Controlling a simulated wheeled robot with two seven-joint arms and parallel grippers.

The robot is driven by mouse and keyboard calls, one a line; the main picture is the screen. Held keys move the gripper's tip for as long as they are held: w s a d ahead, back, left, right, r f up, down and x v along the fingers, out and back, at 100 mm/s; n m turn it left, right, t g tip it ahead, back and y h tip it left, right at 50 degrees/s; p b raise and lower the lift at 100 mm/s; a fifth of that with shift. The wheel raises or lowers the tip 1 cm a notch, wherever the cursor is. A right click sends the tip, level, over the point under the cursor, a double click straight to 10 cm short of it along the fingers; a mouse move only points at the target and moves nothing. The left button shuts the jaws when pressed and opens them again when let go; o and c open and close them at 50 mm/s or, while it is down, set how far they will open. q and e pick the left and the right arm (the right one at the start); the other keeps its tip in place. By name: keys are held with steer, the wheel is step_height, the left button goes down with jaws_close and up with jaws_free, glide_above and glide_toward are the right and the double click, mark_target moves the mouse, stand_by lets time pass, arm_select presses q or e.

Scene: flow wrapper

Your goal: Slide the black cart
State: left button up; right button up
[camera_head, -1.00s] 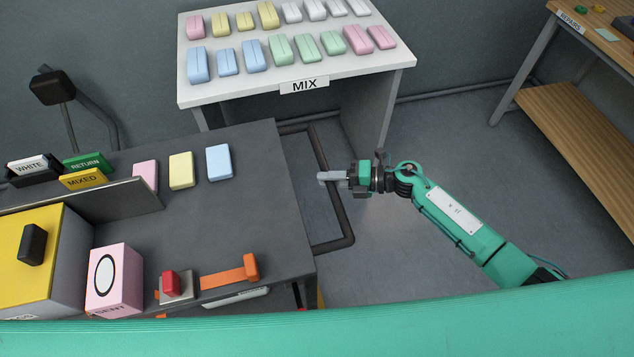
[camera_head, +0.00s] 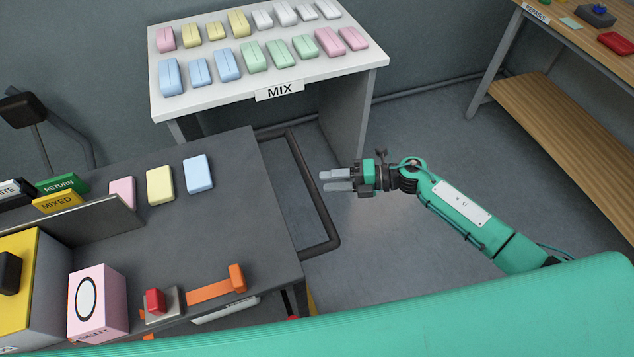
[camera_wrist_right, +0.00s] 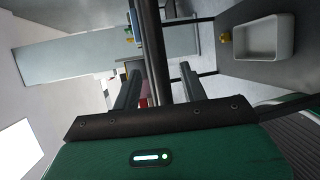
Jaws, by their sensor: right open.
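The black cart (camera_head: 215,245) shows in the head view as a dark flat top at the lower left. Its black handle bar (camera_head: 308,178) loops out from the right side. My right gripper (camera_head: 326,180) is open and empty, with its two grey fingertips just right of the handle in the picture. In the right wrist view a dark bar (camera_wrist_right: 152,50) runs between the two open fingers (camera_wrist_right: 160,85). I cannot tell whether the fingers touch it. My left gripper is not in view.
Pink, yellow and blue packs (camera_head: 160,186) stand on the cart, near a red button (camera_head: 155,301) and an orange lever (camera_head: 215,288). A white MIX table (camera_head: 200,107) with several packs stands behind. A wooden bench (camera_head: 560,115) is at right. Floor between is clear.

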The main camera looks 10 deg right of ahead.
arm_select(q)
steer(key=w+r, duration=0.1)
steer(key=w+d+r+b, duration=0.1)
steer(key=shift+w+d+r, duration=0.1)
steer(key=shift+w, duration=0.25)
arm_select(e)
steer(key=v, duration=0.8)
steer(key=shift+d, duration=0.4)
